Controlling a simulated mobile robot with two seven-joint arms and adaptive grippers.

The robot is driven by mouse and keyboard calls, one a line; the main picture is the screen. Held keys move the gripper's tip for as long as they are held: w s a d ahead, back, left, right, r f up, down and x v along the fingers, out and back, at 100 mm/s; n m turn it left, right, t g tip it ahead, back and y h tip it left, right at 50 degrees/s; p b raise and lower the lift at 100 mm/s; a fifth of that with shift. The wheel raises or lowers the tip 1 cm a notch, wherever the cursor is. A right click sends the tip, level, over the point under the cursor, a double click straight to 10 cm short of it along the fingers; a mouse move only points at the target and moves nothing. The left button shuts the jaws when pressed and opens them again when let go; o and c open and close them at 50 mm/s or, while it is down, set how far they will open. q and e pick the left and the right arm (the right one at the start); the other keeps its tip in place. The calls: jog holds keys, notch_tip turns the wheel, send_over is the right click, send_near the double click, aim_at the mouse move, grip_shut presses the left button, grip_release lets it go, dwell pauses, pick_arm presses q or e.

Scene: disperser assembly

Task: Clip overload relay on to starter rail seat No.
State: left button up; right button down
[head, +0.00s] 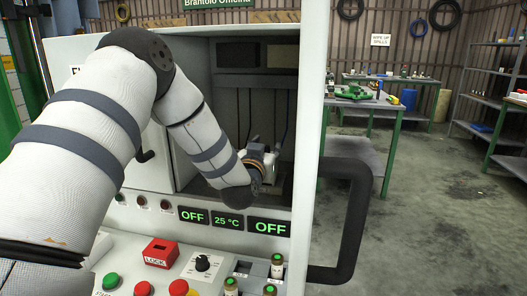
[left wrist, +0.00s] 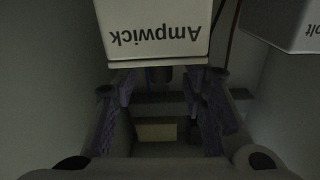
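A white box marked "Ampwick" (left wrist: 160,30) fills the top middle of the left wrist view, its lettering upside down. I cannot tell whether it is the overload relay. My left gripper (left wrist: 160,88) has its two fingers spread apart just below the box's lower edge, with a small dark and blue part between them. Whether they press on anything is unclear. In the head view my left arm reaches into the open cabinet (head: 308,120), where the gripper (head: 262,160) and a pale part beside it are largely hidden. The rail seat cannot be made out. My right gripper is not in view.
A second white box (left wrist: 290,22) is cut off at the upper right of the left wrist view. A control panel with a red LOCK box (head: 160,252) and several buttons lies below the cabinet opening. A black handle (head: 348,225) sticks out at right.

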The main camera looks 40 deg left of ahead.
pick_arm(q)
jog(key=v, duration=1.1)
jog(key=shift+s, duration=0.15)
